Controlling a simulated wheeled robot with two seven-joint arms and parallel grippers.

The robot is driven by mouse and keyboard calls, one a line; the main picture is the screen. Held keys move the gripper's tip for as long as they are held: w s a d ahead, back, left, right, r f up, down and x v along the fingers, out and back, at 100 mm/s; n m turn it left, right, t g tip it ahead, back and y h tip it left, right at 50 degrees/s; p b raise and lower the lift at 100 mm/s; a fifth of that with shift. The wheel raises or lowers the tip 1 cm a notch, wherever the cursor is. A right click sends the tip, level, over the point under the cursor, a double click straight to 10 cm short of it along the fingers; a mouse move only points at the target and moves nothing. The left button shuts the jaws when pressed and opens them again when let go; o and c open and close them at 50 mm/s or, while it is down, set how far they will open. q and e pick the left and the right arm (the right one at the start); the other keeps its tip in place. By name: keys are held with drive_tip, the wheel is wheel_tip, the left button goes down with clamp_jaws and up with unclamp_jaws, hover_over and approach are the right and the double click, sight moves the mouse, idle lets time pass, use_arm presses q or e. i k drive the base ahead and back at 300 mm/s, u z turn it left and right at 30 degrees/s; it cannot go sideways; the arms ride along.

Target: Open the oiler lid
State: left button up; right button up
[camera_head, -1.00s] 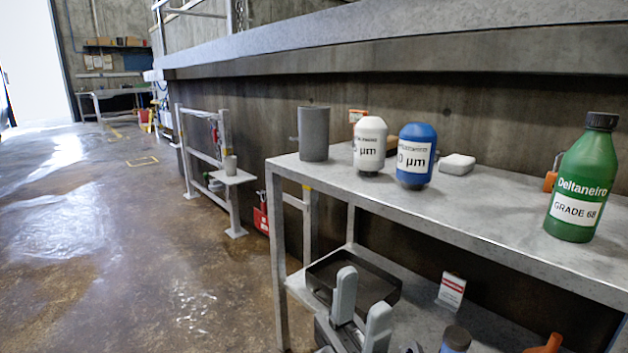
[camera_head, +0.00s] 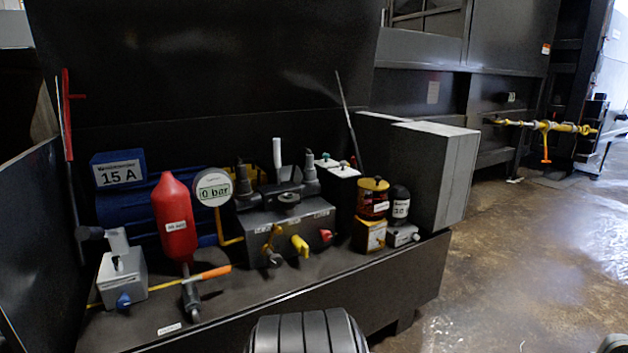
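A small amber, see-through cup with a yellow lid (camera_head: 374,184) stands at the right end of the machine's deck. It looks like the oiler (camera_head: 372,204), though its label is too small to read. The lid sits on top of the cup and appears closed. A yellow block (camera_head: 369,235) is under the cup. Neither of my grippers can be made out in this view, and nothing touches the lid.
A black-topped canister (camera_head: 399,203) stands close right of the oiler, with grey boxes (camera_head: 437,175) behind. Left are a valve block (camera_head: 287,232), gauge (camera_head: 213,187), red bottle (camera_head: 176,218) and blue motor (camera_head: 122,170). Open floor (camera_head: 520,265) lies right.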

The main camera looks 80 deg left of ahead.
sight(375, 183)
drive_tip(key=u, duration=1.2)
drive_tip(key=i, duration=0.65)
drive_tip(key=u, duration=0.15)
